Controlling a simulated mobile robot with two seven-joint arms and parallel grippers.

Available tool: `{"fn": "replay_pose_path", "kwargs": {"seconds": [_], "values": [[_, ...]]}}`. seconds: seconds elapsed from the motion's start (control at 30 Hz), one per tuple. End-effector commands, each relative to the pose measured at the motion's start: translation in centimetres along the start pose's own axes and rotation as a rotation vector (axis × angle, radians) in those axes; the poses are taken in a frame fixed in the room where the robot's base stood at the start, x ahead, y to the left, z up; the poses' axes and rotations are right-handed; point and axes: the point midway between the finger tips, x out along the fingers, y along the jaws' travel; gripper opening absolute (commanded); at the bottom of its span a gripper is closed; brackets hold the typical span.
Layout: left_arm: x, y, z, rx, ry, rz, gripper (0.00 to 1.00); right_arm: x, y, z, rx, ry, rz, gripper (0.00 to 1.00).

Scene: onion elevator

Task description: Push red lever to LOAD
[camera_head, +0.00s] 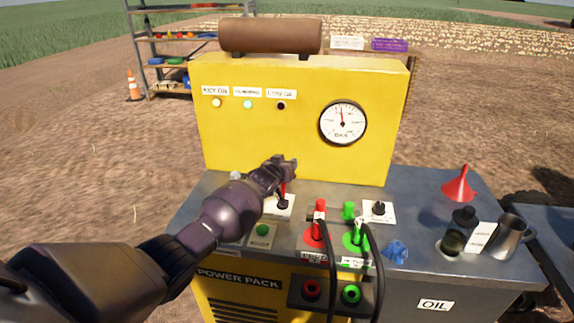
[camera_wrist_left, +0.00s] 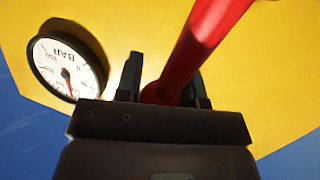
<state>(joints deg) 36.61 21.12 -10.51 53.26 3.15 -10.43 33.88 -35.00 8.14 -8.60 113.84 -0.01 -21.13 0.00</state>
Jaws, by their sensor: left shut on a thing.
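The red lever (camera_head: 283,191) stands on a white plate (camera_head: 279,206) on the grey top of the power pack, mostly hidden behind my left gripper in the head view. My left gripper (camera_head: 288,167) reaches in over the panel from the left and is shut on the lever. In the left wrist view the red lever (camera_wrist_left: 204,45) runs between the fingers of the left gripper (camera_wrist_left: 165,88). The LOAD marking cannot be read. My right gripper is not in view.
A yellow panel (camera_head: 300,150) with a pressure gauge (camera_head: 342,123) rises behind the lever. Red (camera_head: 318,222) and green (camera_head: 357,234) hose couplings stand to the right. Farther right are a red funnel (camera_head: 460,187) and a metal jug (camera_head: 508,237).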

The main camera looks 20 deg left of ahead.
Motion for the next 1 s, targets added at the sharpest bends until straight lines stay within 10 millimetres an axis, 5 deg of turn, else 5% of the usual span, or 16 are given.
{"fn": "replay_pose_path", "kwargs": {"seconds": [0.03,0.2,0.57,1.0], "values": [[-0.1,-0.3,1.4,0.000,-0.021,-0.008,0.38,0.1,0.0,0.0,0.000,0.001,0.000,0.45],[-0.1,-0.2,1.0,0.000,-0.016,-0.006,0.60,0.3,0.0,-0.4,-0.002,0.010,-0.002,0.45],[-0.4,-0.1,0.6,-0.001,-0.009,-0.003,0.60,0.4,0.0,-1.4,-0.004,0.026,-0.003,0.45],[-5.1,-0.1,0.5,0.000,-0.008,-0.003,0.60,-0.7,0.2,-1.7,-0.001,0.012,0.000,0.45]]}}
